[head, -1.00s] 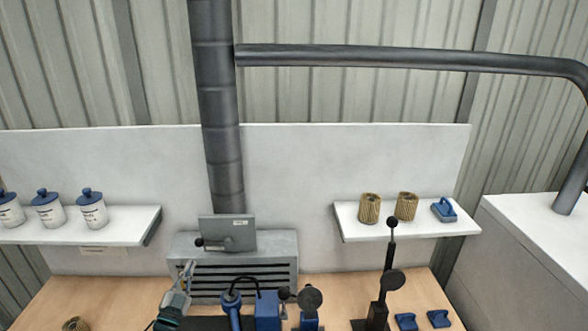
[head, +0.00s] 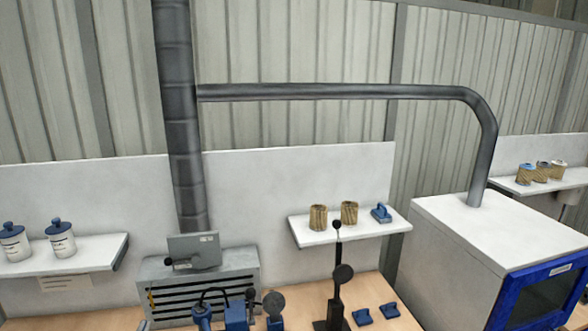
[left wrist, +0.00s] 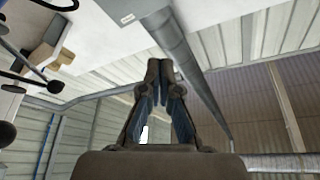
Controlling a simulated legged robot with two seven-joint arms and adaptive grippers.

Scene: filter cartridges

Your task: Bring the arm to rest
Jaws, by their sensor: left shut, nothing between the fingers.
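My left gripper (left wrist: 160,72) fills the middle of the left wrist view. Its two dark fingers come together at the tips, with nothing held between them. In that view it points toward the grey pipe and the wall, clear of any object. In the head view at most a small piece of it shows at the bottom edge, beside the grey vented box (head: 200,285), and is hard to make out. My right gripper is not in view.
A wooden bench (head: 385,290) carries a black lever press (head: 335,300), blue fixtures (head: 236,312) and two blue parts (head: 362,317). A shelf (head: 350,232) holds two filter cartridges (head: 318,217); another shelf (head: 95,250) holds white jars. A white cabinet (head: 470,240) stands right.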

